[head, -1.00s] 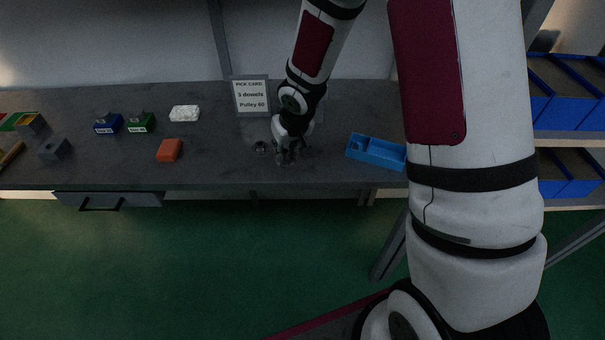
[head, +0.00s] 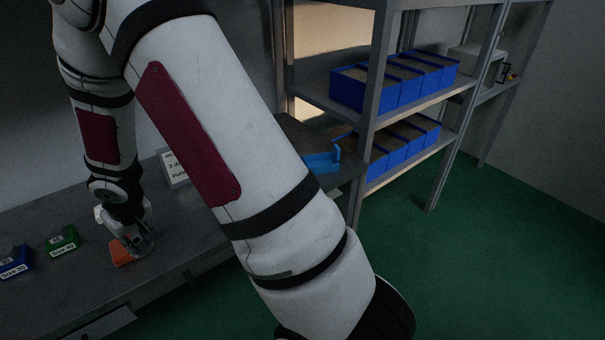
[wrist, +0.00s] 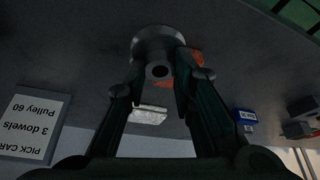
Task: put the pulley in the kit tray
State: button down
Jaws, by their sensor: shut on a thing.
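In the wrist view the pulley (wrist: 155,42), a grey flanged disc with a dark bored hub, is between the fingertips of my gripper (wrist: 161,76). My gripper is shut on it, and bench surface shows beyond. In the head view my gripper (head: 136,240) is low over the bench beside the orange block (head: 121,254); the pulley is too small and dim to make out there. The kit tray, a blue tray (head: 321,162), stands on the bench well to the right of my gripper, partly hidden behind my arm.
The pick card (head: 174,168) stands behind, partly covered by my arm. A green bin (head: 62,241) and a blue bin (head: 15,262) sit to the left. A white lumpy item (wrist: 148,114) shows in the wrist view. Shelves with blue bins (head: 390,85) stand at the right.

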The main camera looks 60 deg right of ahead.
aim_at(314, 160)
jog(key=j+z, duration=0.25)
jog(key=z, duration=0.15)
jog(key=j+z, duration=0.55)
jog(key=z, duration=0.2)
jog(key=i+j, duration=0.05)
